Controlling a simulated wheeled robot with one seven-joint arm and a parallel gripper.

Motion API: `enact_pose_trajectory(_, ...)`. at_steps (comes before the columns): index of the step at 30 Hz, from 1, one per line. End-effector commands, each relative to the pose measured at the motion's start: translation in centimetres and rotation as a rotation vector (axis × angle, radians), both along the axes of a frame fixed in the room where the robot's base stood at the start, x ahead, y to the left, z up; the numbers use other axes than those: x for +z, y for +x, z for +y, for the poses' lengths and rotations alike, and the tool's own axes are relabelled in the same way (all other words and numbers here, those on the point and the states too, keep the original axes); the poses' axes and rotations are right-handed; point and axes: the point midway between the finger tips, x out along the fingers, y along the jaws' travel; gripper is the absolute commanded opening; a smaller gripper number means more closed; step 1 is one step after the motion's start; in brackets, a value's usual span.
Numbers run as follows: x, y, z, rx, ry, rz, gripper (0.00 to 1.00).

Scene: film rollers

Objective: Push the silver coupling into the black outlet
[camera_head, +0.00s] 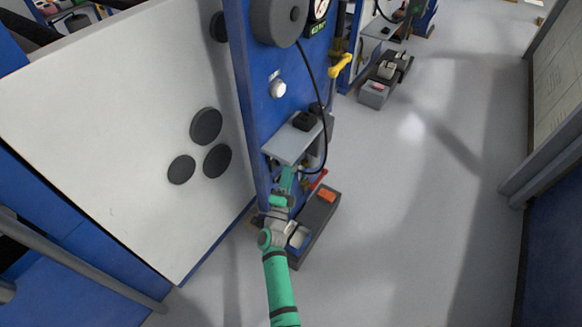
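My gripper (287,179), at the end of my green arm, is small in view at the front of a blue machine column, just below a grey shelf. Whether its fingers are open or shut is too small to tell. A black hose (325,115) hangs from beside the gauge and curves down behind the shelf toward the gripper. I cannot make out a silver coupling; the gripper area may hide it. A black block (306,121) sits on the shelf, but I cannot tell whether it is the black outlet.
The grey shelf (283,150) juts out above the gripper. A yellow-handled valve (341,66) and a red lever (318,180) are close by on the right. A dark tray (323,213) lies below. A large white panel (120,130) fills the left. Floor at right is clear.

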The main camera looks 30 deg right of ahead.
Motion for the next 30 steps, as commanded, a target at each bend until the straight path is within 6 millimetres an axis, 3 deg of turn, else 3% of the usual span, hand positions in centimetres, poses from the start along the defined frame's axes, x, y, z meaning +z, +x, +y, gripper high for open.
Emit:
enact_pose_trajectory(16, 0.04, 0.92, 0.4, 0.001, -0.001, 0.0, 0.0)
enact_pose_trajectory(17, 0.03, 0.9, 0.4, 0.001, -0.001, 0.0, 0.31)
enact_pose_trajectory(19, 0.02, 0.89, 0.4, 0.001, -0.001, 0.0, 0.46)
enact_pose_trajectory(30, -0.22, 0.6, 0.69, 0.001, 0.001, 0.001, 0.46)
